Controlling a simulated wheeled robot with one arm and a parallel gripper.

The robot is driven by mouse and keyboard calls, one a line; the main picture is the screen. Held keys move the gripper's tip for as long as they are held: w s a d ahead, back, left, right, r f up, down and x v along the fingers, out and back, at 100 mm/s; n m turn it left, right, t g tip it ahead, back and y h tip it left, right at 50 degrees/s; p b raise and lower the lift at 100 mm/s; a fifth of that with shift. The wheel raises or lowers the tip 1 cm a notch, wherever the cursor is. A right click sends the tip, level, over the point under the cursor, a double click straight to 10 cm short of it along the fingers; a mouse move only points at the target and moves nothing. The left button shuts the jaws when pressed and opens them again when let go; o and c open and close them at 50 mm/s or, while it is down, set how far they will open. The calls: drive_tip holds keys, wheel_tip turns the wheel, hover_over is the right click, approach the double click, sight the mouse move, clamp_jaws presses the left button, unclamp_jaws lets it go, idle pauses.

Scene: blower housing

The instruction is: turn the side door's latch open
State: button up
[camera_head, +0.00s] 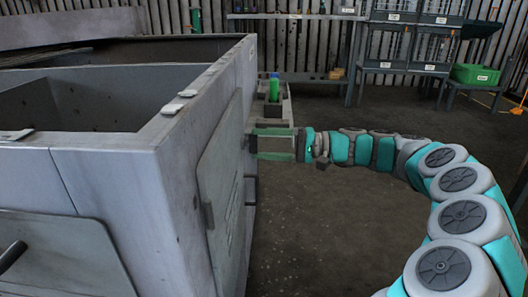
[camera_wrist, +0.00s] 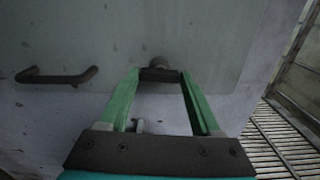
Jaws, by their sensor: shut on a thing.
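The side door (camera_head: 218,180) is a flat grey panel on the right-hand face of the large grey housing, and it appears to lie against that face. In the wrist view the door (camera_wrist: 100,45) fills the upper part. Its latch (camera_wrist: 158,74) is a short dark bar with a round knob at its middle, lying crosswise in the wrist picture. My gripper (camera_wrist: 160,76) has its green fingertips at the two ends of the bar and is shut on it. In the head view my gripper (camera_head: 270,143) reaches the door from the right; its fingers largely hide the latch.
A dark bar handle (camera_wrist: 57,77) stands out from the door left of the latch in the wrist view. The housing (camera_head: 110,160) is open-topped. A green bottle (camera_head: 274,88) stands behind my gripper. Shelving (camera_head: 405,67) and a green bin (camera_head: 475,75) are at the back.

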drive_tip(key=shift+n+b, duration=0.3)
drive_tip(key=shift+n, duration=0.2)
drive_tip(key=shift+f, duration=0.1)
drive_tip(key=o, duration=1.4)
drive_tip(key=shift+d, duration=0.1)
drive_tip(key=d, duration=0.3)
drive_tip(key=d+p, duration=0.1)
drive_tip(key=d, duration=0.3)
drive_tip(key=shift+s+d, duration=0.2)
drive_tip(key=shift+d, duration=0.1)
drive_tip(key=shift+d, duration=0.1)
